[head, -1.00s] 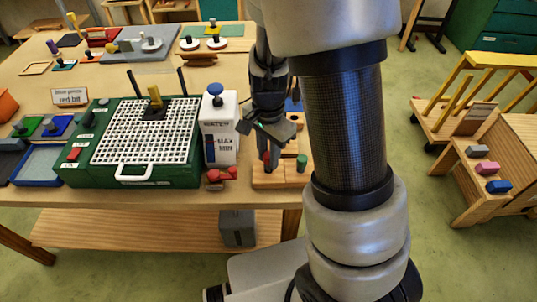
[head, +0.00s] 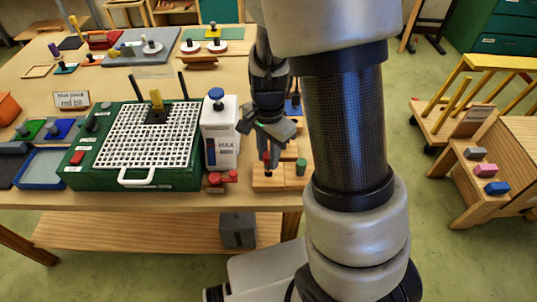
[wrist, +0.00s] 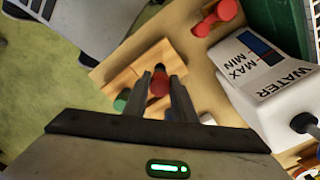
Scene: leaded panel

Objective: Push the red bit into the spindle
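The red bit (wrist: 159,84) is between my gripper's fingers in the wrist view, with both fingers close against its sides. A dark part shows at its far end. In the head view my gripper (head: 267,146) points down over the wooden block (head: 263,184), and the red bit (head: 266,156) shows below it. I cannot tell whether the bit is clear of the block. The green machine (head: 131,179) with a white grid top stands to the left. I cannot clearly pick out the spindle; a black plate with a yellow upright piece (head: 156,99) sits on the grid.
A green bit (head: 301,167) stands in the block's right side. A white water bottle (head: 221,135) with a blue knob stands between the machine and my gripper. A red piece (head: 222,177) lies before it. A sign (head: 71,100) reading "red bit" stands behind the machine's left side.

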